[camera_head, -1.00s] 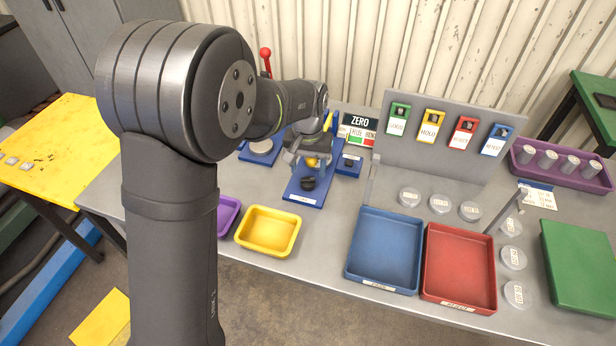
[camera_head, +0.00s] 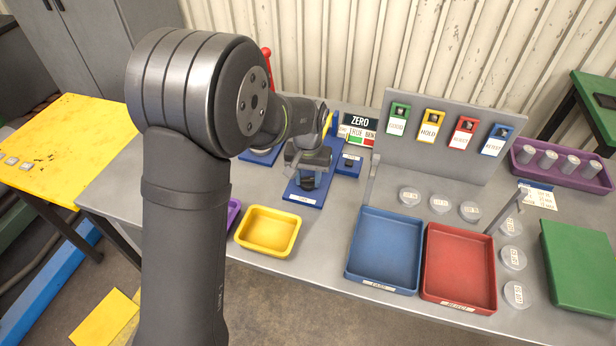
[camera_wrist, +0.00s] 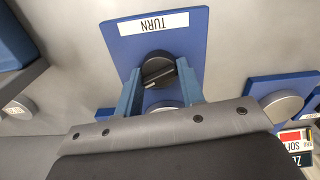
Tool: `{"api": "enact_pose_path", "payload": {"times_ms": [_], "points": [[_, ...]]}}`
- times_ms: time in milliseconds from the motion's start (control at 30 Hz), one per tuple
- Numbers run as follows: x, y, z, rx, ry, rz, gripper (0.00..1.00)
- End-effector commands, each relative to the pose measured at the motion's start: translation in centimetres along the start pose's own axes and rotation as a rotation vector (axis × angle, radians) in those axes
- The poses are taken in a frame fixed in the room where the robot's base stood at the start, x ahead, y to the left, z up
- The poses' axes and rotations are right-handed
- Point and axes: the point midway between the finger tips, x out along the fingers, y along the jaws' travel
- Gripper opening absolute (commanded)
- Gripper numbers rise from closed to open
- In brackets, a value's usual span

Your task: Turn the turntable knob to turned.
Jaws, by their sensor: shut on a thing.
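The turntable knob (camera_wrist: 157,70) is a round dark knob with a raised bar across it, on a blue plate (camera_wrist: 190,45) labelled TURN. In the wrist view the two blue fingers of my gripper (camera_wrist: 158,84) stand on either side of the knob and are shut on it. The knob's bar lies slanted in the wrist view. In the head view my gripper (camera_head: 308,168) is over the blue plate (camera_head: 300,196), and the knob (camera_head: 308,182) shows only in part beneath it.
A yellow tray (camera_head: 268,249) stands in front of the plate, with a blue tray (camera_head: 352,283) and a red tray (camera_head: 427,290) to the right. A sign reading ZERO (camera_head: 360,122) stands behind right.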

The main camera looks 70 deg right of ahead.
Motion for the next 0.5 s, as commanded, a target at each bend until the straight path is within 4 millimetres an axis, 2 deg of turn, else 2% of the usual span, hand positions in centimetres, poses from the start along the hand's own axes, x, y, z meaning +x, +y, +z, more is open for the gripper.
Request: {"api": "enact_pose_path", "payload": {"times_ms": [267,500], "points": [[-0.04,0.02,-0.01,0.071,0.000,0.000,0.13],[-0.06,0.05,-0.01,0.227,0.000,0.000,0.13]]}}
